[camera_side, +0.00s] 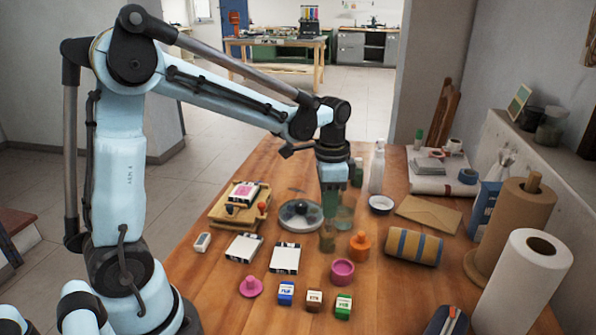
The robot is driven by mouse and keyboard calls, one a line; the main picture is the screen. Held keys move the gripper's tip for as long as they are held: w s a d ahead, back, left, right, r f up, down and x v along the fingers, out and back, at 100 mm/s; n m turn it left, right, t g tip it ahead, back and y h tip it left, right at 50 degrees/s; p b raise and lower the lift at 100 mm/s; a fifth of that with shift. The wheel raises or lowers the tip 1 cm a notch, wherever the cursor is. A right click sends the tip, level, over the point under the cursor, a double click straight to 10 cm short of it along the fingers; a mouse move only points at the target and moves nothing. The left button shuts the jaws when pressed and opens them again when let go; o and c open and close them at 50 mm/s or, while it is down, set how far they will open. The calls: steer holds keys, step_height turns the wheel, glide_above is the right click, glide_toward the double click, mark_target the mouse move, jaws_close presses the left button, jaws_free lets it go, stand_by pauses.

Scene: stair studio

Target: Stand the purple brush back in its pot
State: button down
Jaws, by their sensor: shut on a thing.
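A purple-pink piece (251,287) with a wide round base and a knob lies on the table at the front left; it may be the brush. An open purple-pink pot (343,271) stands upright to its right, apart from it. My gripper (334,205) points down over the middle of the table, behind and above the pot. It is shut on a greenish see-through thing (343,216), whose outline blends with the fingers. A dark see-through jar (327,238) shows just below; I cannot tell whether it touches the held thing.
An orange pot (360,246) with a knob stands close right of the jar. A grey round dish (300,214) lies left of my gripper. Small coloured blocks (314,300) line the front. Free wood shows around the front pots.

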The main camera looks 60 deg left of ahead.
steer(key=shift+f, duration=2)
steer(key=shift+f, duration=0.1)
steer(key=c, duration=1.1)
jaws_free()
